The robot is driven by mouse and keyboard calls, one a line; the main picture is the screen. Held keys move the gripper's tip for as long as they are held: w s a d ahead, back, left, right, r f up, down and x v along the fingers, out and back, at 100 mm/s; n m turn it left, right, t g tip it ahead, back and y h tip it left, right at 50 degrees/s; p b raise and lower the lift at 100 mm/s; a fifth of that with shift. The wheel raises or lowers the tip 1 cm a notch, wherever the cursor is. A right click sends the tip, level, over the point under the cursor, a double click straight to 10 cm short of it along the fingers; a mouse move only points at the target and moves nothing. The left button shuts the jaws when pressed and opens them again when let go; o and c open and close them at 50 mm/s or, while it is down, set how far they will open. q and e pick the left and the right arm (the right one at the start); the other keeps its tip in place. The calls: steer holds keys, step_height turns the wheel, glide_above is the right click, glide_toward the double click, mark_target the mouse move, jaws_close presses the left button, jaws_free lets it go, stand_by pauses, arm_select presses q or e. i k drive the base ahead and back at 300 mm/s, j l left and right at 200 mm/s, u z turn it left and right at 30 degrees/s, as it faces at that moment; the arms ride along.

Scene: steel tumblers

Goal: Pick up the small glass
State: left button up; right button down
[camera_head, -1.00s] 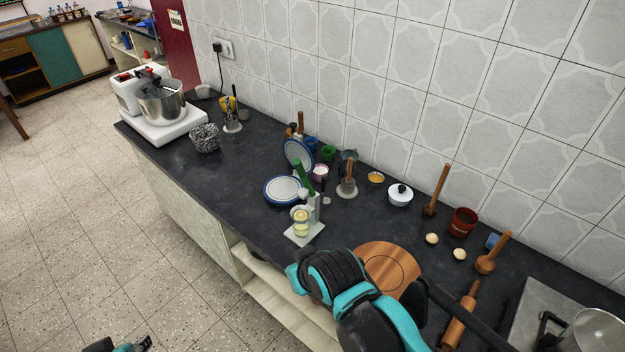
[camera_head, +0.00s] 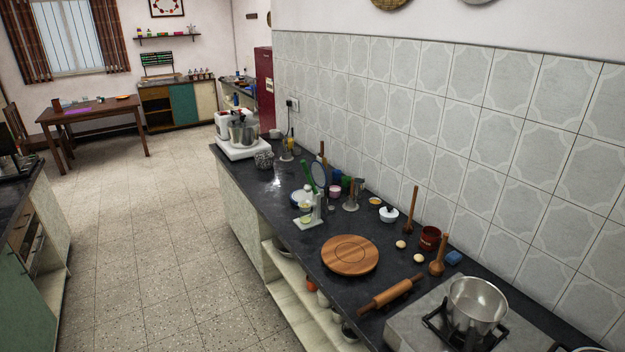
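I cannot make out a small glass for certain anywhere on the dark counter (camera_head: 300,252). Small cup-like things, one blue (camera_head: 335,176) and one pink (camera_head: 335,191), stand at the back of the counter near the wall, too small to tell what they are made of. A steel pot (camera_head: 477,305) stands on the stove at the lower right. Neither of my grippers is in view.
A round wooden board (camera_head: 350,255) and a rolling pin (camera_head: 390,293) lie on the counter's near part. A mixer (camera_head: 241,132) stands at the far end. Open floor (camera_head: 160,250) lies left of the counter.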

mark_target(306, 217)
steer(key=k+l, duration=0.15)
steer(key=k, duration=0.15)
steer(key=i+j+z, duration=0.25)
steer(key=i+j, duration=0.4)
steer(key=i, duration=0.3)
steer(key=i+j+z, duration=0.3)
steer(key=i+j, duration=0.55)
steer(key=i, duration=0.05)
